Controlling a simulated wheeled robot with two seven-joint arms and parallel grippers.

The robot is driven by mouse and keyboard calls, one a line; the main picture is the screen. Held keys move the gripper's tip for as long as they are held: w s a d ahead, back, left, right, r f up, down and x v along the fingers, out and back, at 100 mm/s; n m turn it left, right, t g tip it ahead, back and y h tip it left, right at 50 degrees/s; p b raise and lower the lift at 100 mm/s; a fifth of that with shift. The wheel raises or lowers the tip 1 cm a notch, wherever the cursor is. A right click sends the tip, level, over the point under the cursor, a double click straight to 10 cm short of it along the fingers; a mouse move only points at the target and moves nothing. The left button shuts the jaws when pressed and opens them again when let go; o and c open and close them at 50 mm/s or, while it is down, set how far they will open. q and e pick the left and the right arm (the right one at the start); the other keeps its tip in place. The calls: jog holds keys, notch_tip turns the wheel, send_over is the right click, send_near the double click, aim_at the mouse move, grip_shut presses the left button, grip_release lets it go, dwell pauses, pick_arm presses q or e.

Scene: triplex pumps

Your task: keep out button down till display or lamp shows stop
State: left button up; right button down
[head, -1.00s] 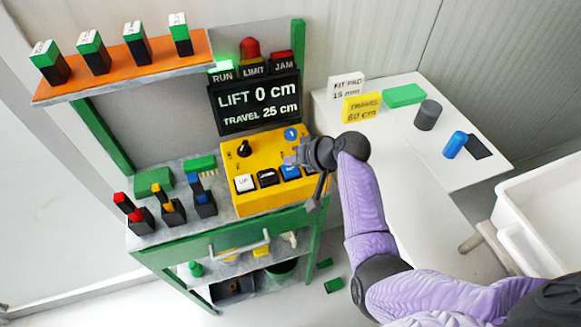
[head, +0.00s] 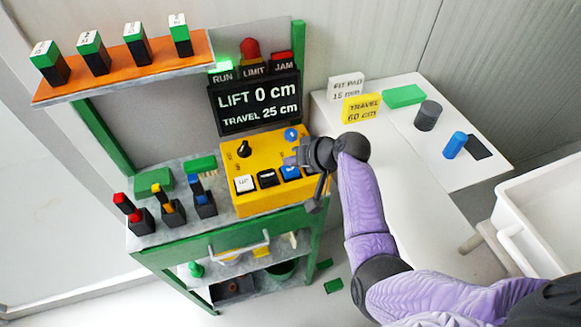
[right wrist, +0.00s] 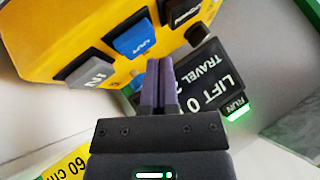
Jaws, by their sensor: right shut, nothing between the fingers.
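The yellow control box (head: 270,199) carries a white UP button (head: 244,184), a black button (head: 267,178) and the blue OUT button (head: 290,172). The OUT button also shows in the right wrist view (right wrist: 133,41), beside a grey IN button (right wrist: 90,70). My right gripper (head: 291,160) is shut and empty, its tips just above the OUT button; in the right wrist view its fingertips (right wrist: 159,62) appear near that button's edge. I cannot tell whether they touch it. The display (head: 256,103) reads LIFT 0 cm, TRAVEL 25 cm. The green RUN lamp (head: 223,67) is lit. My left gripper is not in view.
A yellow card (head: 362,108) reads TRAVEL 60 cm on the white side table (head: 405,165). A black knob (head: 244,149) stands on the control box. Several coloured-tip holders (head: 170,208) stand left of the box. A white bin (head: 540,215) is at the right.

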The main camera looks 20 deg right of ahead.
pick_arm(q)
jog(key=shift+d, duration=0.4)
pick_arm(e)
jog(key=shift+f, duration=0.45)
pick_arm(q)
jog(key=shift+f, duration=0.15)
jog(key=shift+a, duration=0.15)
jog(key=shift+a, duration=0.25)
pick_arm(e)
jog(key=shift+f, duration=0.1)
